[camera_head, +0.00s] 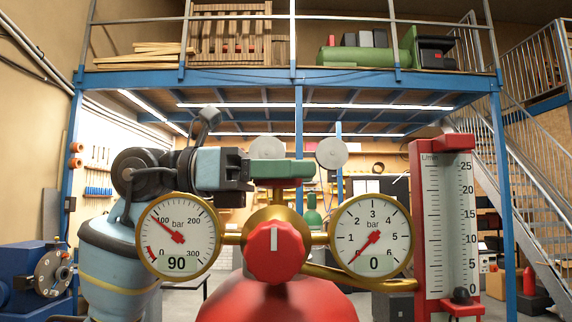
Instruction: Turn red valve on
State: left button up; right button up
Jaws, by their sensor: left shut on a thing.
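A red cylinder (275,302) stands close in front of me, with a brass regulator on top. Under the green fingers of my left gripper (285,172), a strip of the red valve (277,184) shows above the brass stem. The fingers are shut on it from the left and hide most of it. A red knob (275,253) with a white mark pointing up sits below, on the regulator's front. The left gauge (178,236) reads 90 bar and the right gauge (371,236) reads 0. My right gripper is not in view.
A red-framed flowmeter (447,225) stands upright at the right, its dark float near the bottom. A blue machine (38,278) is at the lower left. Behind are a blue mezzanine (290,78) and a metal staircase (530,190).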

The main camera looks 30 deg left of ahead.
pick_arm(q)
jog(key=shift+s+r+n+t+y, duration=0.2)
jog(key=shift+n+t+y, duration=0.25)
jog(key=shift+t, duration=0.35)
jog(key=shift+w+a+f+n+t+y, duration=0.1)
jog(key=shift+w+f+n+t+y, duration=0.1)
jog(key=shift+w+n+t+y, duration=0.25)
jog(key=shift+n+t+y, duration=0.5)
jog(key=shift+n+t, duration=0.2)
jog(key=shift+t, duration=0.15)
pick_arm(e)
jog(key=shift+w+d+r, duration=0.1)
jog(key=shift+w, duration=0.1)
pick_arm(q)
jog(key=o, duration=1)
jog(key=shift+s, duration=0.1)
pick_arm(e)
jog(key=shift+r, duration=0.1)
